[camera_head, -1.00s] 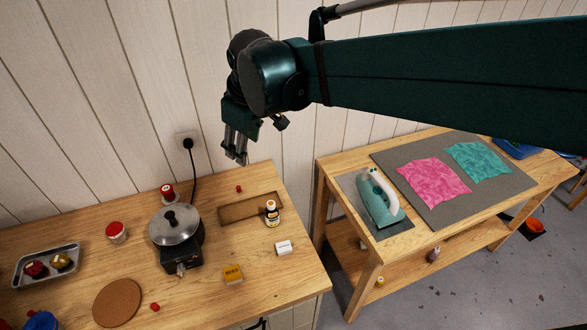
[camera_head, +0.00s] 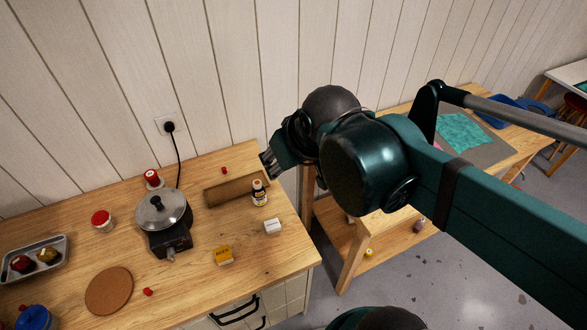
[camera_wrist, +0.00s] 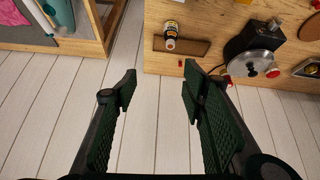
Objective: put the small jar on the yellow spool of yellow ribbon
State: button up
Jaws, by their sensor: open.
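A small jar (camera_head: 103,221) with a red lid and pale body stands upright on the wooden table, left of the pot. A metal tray (camera_head: 62,270) at the far left holds a red and a yellow round item; the yellow one (camera_head: 48,255) may be the yellow spool, but it is too small to be sure. My gripper (camera_head: 267,166) is over the table's back right edge, well away from both. In the wrist view my gripper (camera_wrist: 158,80) is open, with nothing between its fingers; the wall boards show behind it.
A lidded pot (camera_head: 160,209) on a burner stands between my gripper and the jar.

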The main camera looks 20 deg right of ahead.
jog(key=shift+s+d+f+m+t, duration=0.15)
jog(key=shift+s+d+f+m, duration=0.2)
jog(key=shift+s, duration=0.3)
jog(key=shift+s+d+f+m+t, duration=0.15)
jog(key=shift+s+d+f+m, duration=0.1)
jog(key=shift+s+f, duration=0.25)
